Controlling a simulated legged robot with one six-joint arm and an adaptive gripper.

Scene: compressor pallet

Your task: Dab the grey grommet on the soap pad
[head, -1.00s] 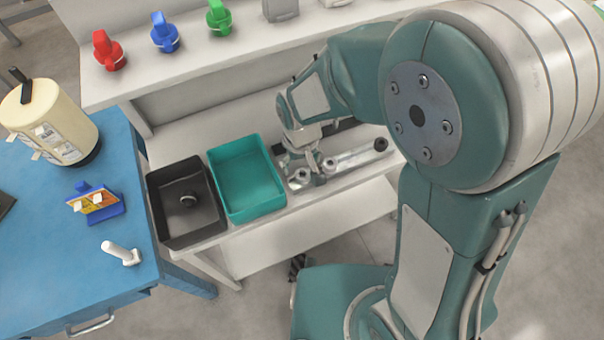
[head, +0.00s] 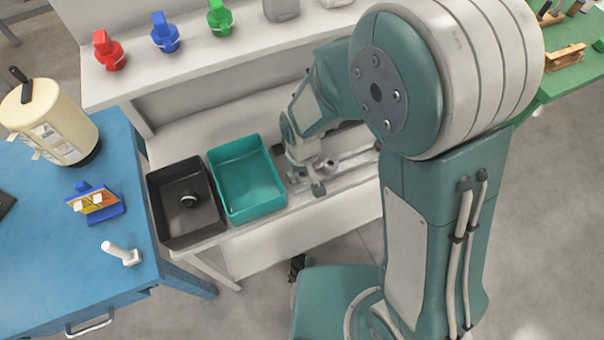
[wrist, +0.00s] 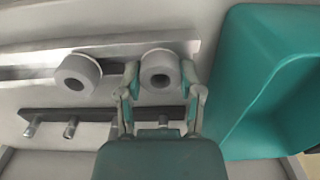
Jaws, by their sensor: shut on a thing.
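My gripper (wrist: 159,80) has one finger on each side of a grey grommet (wrist: 160,68), a thick ring with a dark hole, and is shut on it. The grommet is at a pale metal strip; whether it is lifted clear I cannot tell. A second grey grommet (wrist: 77,73) lies on the strip to the left, apart from the gripper. In the head view my gripper (head: 305,180) is low over the shelf, just right of the teal bin, and mostly hides the held grommet. I cannot make out a soap pad for certain.
A dark bar with pegs (wrist: 70,117) lies near the fingers. A blue table (head: 50,270) is at left.

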